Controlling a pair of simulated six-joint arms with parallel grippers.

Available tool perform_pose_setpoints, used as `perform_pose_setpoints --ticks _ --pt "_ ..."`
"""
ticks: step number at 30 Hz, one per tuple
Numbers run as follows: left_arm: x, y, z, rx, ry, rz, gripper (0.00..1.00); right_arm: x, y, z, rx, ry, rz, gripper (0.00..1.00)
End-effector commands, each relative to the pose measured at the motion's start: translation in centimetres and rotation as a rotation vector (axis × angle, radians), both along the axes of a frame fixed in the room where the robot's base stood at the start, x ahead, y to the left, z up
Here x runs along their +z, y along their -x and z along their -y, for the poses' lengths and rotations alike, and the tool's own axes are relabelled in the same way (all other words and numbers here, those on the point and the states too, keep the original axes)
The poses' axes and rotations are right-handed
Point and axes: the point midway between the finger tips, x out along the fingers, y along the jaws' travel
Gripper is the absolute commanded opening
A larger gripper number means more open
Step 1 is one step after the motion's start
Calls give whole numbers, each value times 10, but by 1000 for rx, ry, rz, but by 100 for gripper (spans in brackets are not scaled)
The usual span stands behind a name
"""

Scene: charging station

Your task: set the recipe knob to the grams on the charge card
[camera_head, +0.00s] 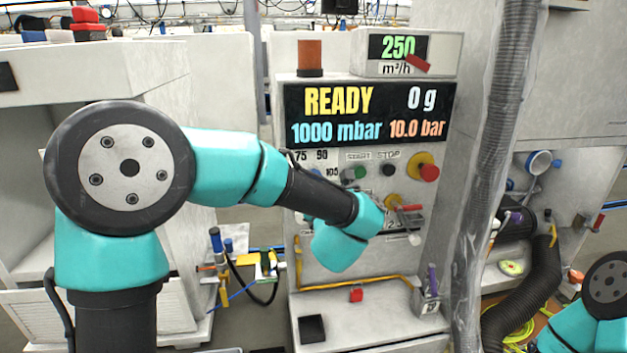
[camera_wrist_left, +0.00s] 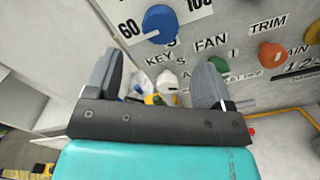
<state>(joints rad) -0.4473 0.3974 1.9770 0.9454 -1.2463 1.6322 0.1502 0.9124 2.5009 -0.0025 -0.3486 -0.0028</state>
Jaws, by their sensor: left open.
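The blue recipe knob (camera_wrist_left: 160,23) sits on the panel at the top of the left wrist view, with dial numbers 60 and 100 around it. A white mark shows at the knob's lower left. My left gripper (camera_wrist_left: 158,68) is open, its fingers apart and below the knob in the picture, not around it. The display (camera_head: 368,112) reads READY, 0 g. I cannot read a charge card; my arm covers that area.
The panel also has a green start button (camera_head: 360,171), a black stop button (camera_head: 388,170) and a red emergency button (camera_head: 428,172). A grey hose (camera_head: 489,140) hangs at right.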

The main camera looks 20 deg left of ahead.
Motion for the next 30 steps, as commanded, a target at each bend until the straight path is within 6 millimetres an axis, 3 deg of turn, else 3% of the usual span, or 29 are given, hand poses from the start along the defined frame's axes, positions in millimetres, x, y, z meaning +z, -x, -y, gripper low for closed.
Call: perform_pose_setpoints --ticks 15,29,30 --pt "-1 -75 -38 1 -1 -1 76 0 0 0 0 0 0 45" --pt "0 -85 -43 -1 -1 -1 76 0 0 0 0 0 0 45" --pt "0 -85 -43 -1 -1 -1 72 0 0 0 0 0 0 45"
